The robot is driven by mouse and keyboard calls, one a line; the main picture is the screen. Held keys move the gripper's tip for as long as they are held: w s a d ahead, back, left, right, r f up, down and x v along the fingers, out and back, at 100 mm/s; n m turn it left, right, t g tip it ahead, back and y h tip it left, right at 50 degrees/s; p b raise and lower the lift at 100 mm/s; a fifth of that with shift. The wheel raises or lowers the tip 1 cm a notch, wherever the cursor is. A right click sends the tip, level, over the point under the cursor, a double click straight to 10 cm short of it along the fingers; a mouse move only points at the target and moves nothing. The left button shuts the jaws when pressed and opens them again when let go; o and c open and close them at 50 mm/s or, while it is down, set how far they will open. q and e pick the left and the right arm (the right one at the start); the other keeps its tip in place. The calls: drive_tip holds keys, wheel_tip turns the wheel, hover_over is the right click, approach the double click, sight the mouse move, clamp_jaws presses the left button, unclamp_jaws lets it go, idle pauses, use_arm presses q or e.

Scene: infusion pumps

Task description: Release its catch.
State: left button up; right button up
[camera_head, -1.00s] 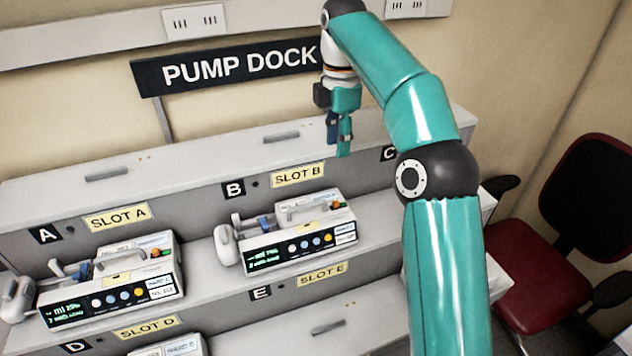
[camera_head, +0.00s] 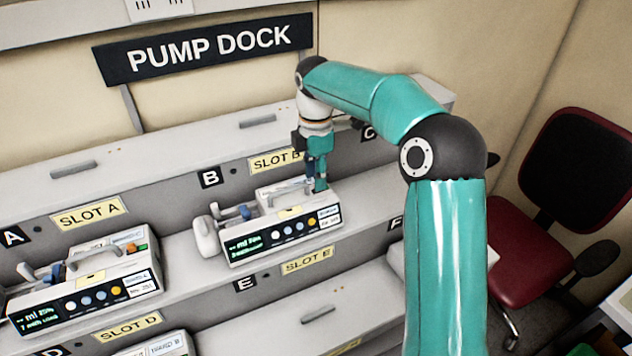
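A white infusion pump (camera_head: 284,238) with a dark front panel sits on the shelf in slot B. A grey handle and blue syringe parts show on its top. My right gripper (camera_head: 316,186) points down at the top right of this pump, by its back. Its fingers cover that part of the pump, and I cannot tell whether they touch it or how far apart they are. A catch cannot be made out from here. A second pump (camera_head: 85,289) sits in slot A at the left. My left gripper is not in view.
The PUMP DOCK sign (camera_head: 207,50) hangs on the wall above. Another pump (camera_head: 160,346) shows partly in slot D below. The slot E shelf (camera_head: 345,292) is clear where seen. A dark red chair (camera_head: 520,250) stands at the right.

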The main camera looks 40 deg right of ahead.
drive_tip(key=shift+f, duration=1.2)
clamp_jaws()
